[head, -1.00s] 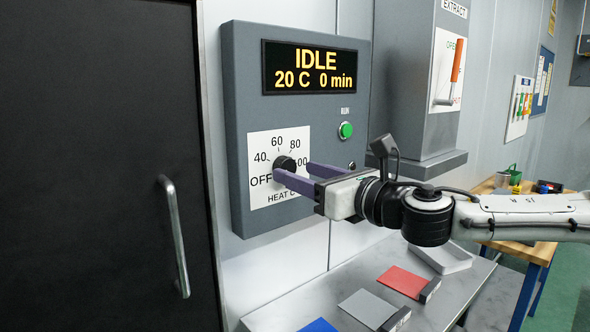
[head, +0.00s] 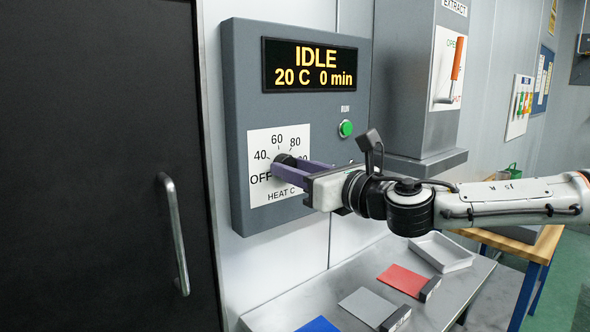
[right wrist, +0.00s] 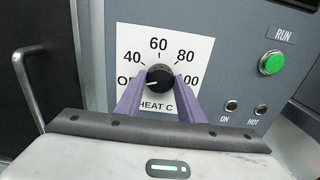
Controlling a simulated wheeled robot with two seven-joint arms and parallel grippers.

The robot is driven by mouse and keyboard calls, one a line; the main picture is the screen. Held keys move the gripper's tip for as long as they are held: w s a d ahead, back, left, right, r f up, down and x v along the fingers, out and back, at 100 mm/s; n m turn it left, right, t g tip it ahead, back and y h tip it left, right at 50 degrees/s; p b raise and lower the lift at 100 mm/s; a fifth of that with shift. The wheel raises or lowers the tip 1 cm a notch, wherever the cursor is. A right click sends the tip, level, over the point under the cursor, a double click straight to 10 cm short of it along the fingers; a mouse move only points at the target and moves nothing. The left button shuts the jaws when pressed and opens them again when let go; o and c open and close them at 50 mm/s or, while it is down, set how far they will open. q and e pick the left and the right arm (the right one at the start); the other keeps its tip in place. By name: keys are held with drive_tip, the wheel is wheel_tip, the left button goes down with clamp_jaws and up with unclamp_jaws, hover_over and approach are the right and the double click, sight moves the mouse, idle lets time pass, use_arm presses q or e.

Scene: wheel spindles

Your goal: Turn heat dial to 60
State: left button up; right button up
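The heat dial is a black round knob (right wrist: 160,77) on a white plate (right wrist: 185,50) marked OFF, 40, 60, 80 and 100. Its white mark points left, towards OFF, in the right wrist view. In the head view the knob (head: 284,160) is partly hidden by my fingers. My right gripper (right wrist: 160,80) has its two purple fingers apart, with one tip on each side of the knob. A small gap seems to show between each tip and the knob. The right gripper also shows in the head view (head: 290,167). My left gripper is not in view.
The display (head: 310,66) above reads IDLE, 20 C, 0 min. A green RUN button (head: 345,128) sits right of the dial. A black door with a handle (head: 174,235) is at left. The bench below holds coloured pads (head: 402,279) and a white tray (head: 441,252).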

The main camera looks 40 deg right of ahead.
drive_tip(key=shift+c, duration=0.8)
drive_tip(key=m+b, duration=0.8)
drive_tip(key=m, duration=1.1)
drive_tip(key=shift+m, duration=0.5)
